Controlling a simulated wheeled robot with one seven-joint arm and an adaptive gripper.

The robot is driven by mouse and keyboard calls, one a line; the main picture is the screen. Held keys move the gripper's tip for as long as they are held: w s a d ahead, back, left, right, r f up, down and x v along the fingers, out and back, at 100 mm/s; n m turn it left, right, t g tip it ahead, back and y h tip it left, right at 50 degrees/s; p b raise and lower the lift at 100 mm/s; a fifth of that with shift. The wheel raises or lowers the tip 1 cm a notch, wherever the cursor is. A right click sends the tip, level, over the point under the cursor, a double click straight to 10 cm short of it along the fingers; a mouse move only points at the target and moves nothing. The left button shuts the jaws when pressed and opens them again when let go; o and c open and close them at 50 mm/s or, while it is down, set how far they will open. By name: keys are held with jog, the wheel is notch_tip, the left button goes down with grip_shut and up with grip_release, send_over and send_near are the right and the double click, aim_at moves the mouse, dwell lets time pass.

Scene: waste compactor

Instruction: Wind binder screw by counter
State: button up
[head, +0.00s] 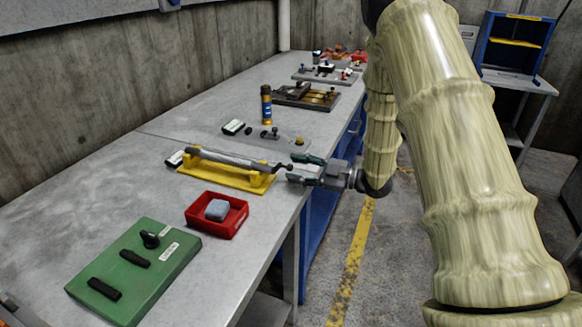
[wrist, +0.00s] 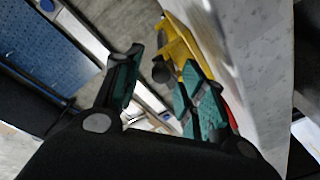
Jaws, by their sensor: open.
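A grey cylindrical shaft (head: 225,157), likely the binder screw, lies across a yellow cradle (head: 228,177) on the grey bench. A small dark knob (head: 288,167) ends the shaft at its right, near the bench edge. My gripper (head: 301,168) is open, its green-padded fingers on either side of the knob's line, seemingly not touching it. In the wrist view the dark knob (wrist: 162,72) shows beyond the gap between the fingers (wrist: 158,82), with the yellow cradle (wrist: 182,45) behind. A small white-faced block (head: 175,158), perhaps the counter, sits by the cradle's left end; its reading is too small to tell.
A red tray (head: 240,222) with a grey-blue block stands in front of the cradle. A green panel (head: 140,285) with black handles lies nearer. Floor right of the bench is clear.

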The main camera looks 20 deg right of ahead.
aim_at(290, 184)
jog(key=shift+x, duration=1.05)
jog(key=shift+c, duration=0.5)
grip_shut()
jog(key=shift+m, duration=0.3)
jog(key=shift+s+a+f+m+p, duration=0.1)
jog(key=shift+f+m+p, duration=0.1)
jog(key=shift+m+p, duration=0.35)
jog(key=shift+s+f+m+p, duration=0.1)
jog(key=shift+f+m+p, duration=0.1)
jog(key=shift+m+p, duration=0.35)
jog(key=shift+s+a+f+m+p, duration=0.1)
jog(key=shift+f+m+p, duration=0.2)
jog(key=shift+m, duration=0.5)
jog(key=shift+s+a+f+m+p, duration=0.1)
jog(key=shift+f+m+p, duration=0.2)
jog(key=shift+m, duration=0.5)
jog(key=shift+f, duration=0.1)
jog(key=shift+o, duration=0.5)
grip_release()
